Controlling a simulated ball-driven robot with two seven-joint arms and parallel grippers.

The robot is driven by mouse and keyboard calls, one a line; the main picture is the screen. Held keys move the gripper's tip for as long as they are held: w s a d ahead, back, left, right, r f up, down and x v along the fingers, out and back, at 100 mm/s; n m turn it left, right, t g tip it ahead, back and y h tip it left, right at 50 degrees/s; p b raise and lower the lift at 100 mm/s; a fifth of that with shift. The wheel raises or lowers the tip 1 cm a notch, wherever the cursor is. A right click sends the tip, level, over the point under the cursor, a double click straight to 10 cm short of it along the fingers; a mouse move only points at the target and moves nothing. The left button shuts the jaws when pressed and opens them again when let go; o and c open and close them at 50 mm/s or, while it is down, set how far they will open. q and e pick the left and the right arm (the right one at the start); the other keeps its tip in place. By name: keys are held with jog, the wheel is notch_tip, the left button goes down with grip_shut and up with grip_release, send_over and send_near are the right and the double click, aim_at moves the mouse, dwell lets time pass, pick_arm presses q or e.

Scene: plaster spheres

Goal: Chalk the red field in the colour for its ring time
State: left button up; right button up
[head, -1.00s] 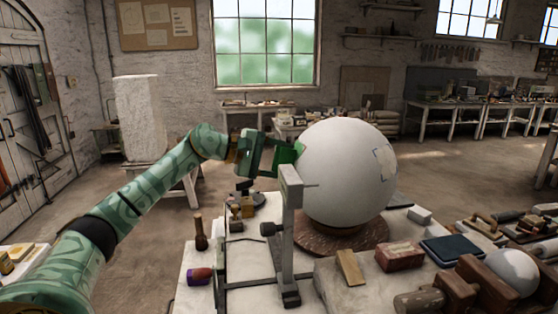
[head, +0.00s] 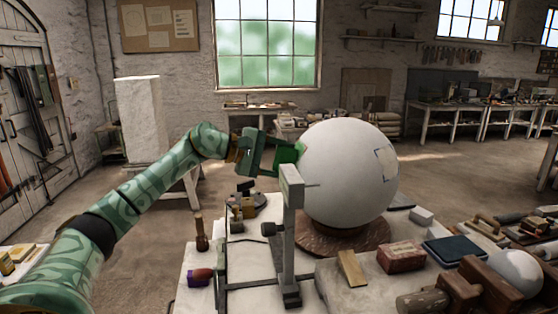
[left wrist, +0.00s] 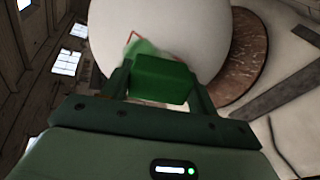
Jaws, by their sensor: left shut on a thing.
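A large white plaster sphere (head: 345,178) rests on a round brown base (head: 318,240); it also shows in the left wrist view (left wrist: 190,35). My left gripper (head: 282,157) is at the sphere's left side, shut on a green chalk block (left wrist: 160,80). In the left wrist view, a red-outlined field (left wrist: 134,36) shows on the sphere just beyond the block, with green colour inside it. The block hides part of this field, and I cannot tell whether it touches the surface. A blue-outlined field (head: 386,163) is on the sphere's right side. My right gripper is out of view.
A grey upright stand (head: 290,235) with a thin pointer is close in front of the sphere. A reddish box (head: 401,257), a dark blue pad (head: 452,250) and a small white ball (head: 515,272) lie to the right.

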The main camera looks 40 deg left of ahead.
pick_arm(q)
jog(key=shift+w+r+p, duration=0.25)
jog(key=shift+r+p, duration=0.25)
jog(key=shift+p, duration=0.05)
jog(key=shift+w+r+p, duration=0.25)
jog(key=shift+r+p, duration=0.25)
jog(key=shift+p, duration=0.05)
jog(key=shift+f, duration=0.1)
jog(key=shift+f, duration=0.15)
jog(key=shift+s+f+b, duration=0.2)
jog(key=shift+f+b, duration=0.3)
jog(key=shift+b, duration=0.4)
jog(key=shift+s+f+b, duration=0.3)
jog(key=shift+f+b, duration=0.35)
jog(key=shift+b, duration=0.3)
jog(key=shift+s+f+b, duration=0.25)
jog(key=shift+f+b, duration=0.35)
jog(key=shift+b, duration=0.35)
jog(key=shift+w+r+p, duration=0.25)
jog(key=shift+r+p, duration=0.85)
jog(key=shift+p, duration=0.15)
jog(key=shift+w+r+p, duration=0.5)
jog(key=shift+r+p, duration=0.4)
jog(key=shift+p, duration=0.35)
jog(key=shift+f, duration=0.1)
